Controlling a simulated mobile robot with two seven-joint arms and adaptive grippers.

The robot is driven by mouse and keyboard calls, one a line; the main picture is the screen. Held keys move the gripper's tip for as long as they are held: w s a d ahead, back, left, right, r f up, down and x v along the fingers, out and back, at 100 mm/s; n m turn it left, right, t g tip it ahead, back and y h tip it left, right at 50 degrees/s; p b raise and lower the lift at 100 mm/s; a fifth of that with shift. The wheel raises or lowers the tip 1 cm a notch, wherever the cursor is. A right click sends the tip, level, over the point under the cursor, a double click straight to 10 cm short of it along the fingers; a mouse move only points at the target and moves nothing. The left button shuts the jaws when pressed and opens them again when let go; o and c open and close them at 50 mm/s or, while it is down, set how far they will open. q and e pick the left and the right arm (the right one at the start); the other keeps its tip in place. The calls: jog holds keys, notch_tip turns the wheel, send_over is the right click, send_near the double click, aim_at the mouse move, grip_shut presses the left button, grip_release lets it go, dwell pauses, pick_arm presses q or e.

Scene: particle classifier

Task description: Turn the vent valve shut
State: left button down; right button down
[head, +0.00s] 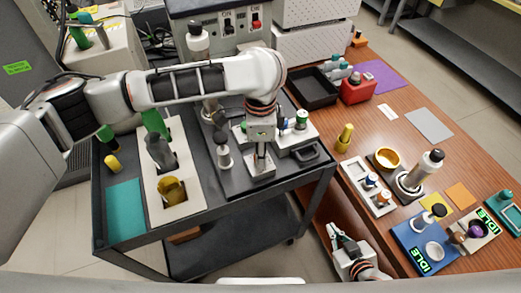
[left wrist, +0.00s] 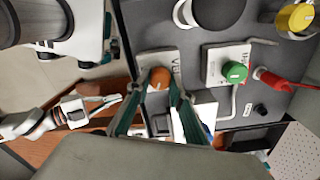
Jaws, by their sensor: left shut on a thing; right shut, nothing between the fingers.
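The vent valve is an orange knob (left wrist: 158,78) on a pale plate (left wrist: 172,60) with partly visible lettering that begins "VE", in the left wrist view. My left gripper (left wrist: 157,88) has its two fingers on either side of this knob and is shut on it. My right gripper (head: 338,236) is shut and empty, low beside the wooden bench, away from the valve.
A green knob (left wrist: 235,72) on its own plate sits beside the vent valve, with a red-handled part (left wrist: 272,80) further right. In the head view the cart (head: 240,200) also carries a pale rack (head: 190,205). The wooden bench (head: 405,125) holds trays and bottles.

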pick_arm(q)
jog(key=m, duration=0.5)
jog(key=shift+m, duration=0.3)
jog(key=m, duration=0.5)
jog(key=shift+a+m, duration=0.1)
jog(key=shift+m, duration=0.6)
pick_arm(e)
jog(key=shift+a+r, duration=0.1)
jog(key=shift+r, duration=0.05)
jog(key=shift+a, duration=0.15)
pick_arm(q)
jog(key=c, duration=1.8)
grip_release()
jog(key=shift+o, duration=0.2)
jog(key=shift+r, duration=0.1)
